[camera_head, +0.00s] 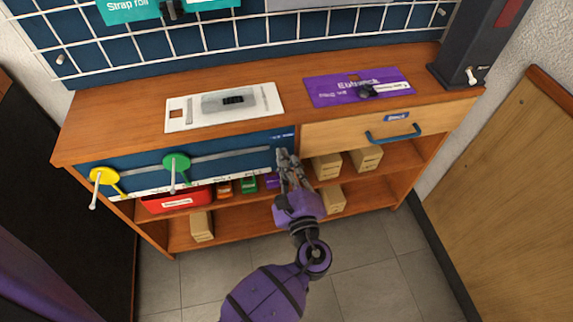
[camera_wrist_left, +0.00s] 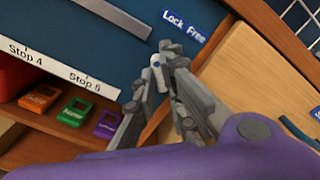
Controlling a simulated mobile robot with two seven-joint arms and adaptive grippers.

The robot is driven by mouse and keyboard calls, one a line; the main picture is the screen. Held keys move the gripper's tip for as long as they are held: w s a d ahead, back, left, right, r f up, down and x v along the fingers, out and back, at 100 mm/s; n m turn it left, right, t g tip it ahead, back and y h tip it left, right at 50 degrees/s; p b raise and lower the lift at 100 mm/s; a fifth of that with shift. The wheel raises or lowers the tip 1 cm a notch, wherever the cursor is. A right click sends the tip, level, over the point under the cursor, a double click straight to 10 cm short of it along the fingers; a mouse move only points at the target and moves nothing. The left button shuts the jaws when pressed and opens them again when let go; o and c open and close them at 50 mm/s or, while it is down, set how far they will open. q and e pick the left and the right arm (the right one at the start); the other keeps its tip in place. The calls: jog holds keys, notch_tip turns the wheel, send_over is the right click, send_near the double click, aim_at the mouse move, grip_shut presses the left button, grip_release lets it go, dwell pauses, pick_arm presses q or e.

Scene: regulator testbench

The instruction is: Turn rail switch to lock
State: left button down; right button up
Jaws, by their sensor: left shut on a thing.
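The rail switch (camera_wrist_left: 157,73) shows in the left wrist view as a small pale knob with a dark dot, at the right end of the blue panel (camera_wrist_left: 85,25). A blue label reading "Lock Free" (camera_wrist_left: 186,25) is just above it. My left gripper (camera_head: 285,153) comes in from below at that end of the panel in the head view. In the left wrist view its fingers (camera_wrist_left: 156,88) are shut on the switch, one on each side. The fingers hide the switch in the head view and part of its base in the wrist view. My right gripper is not in view.
A yellow knob (camera_head: 104,177) and a green knob (camera_head: 177,161) with levers sit along the rail (camera_head: 232,155). A drawer with a blue handle (camera_head: 393,136) is just right. Boxes fill the shelves below. A white board (camera_head: 262,113) and a purple board (camera_head: 335,83) lie on top.

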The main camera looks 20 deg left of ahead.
pick_arm(q)
jog(key=shift+n, duration=0.3)
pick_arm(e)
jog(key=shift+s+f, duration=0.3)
pick_arm(q)
jog(key=c, duration=2.1)
grip_release()
jog(key=shift+s+d, duration=0.1)
jog(key=shift+s, duration=0.05)
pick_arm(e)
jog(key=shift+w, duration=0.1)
pick_arm(q)
jog(key=v, duration=1.1)
jog(key=shift+s+d, duration=0.25)
jog(key=shift+s, duration=0.05)
jog(key=shift+w, duration=0.1)
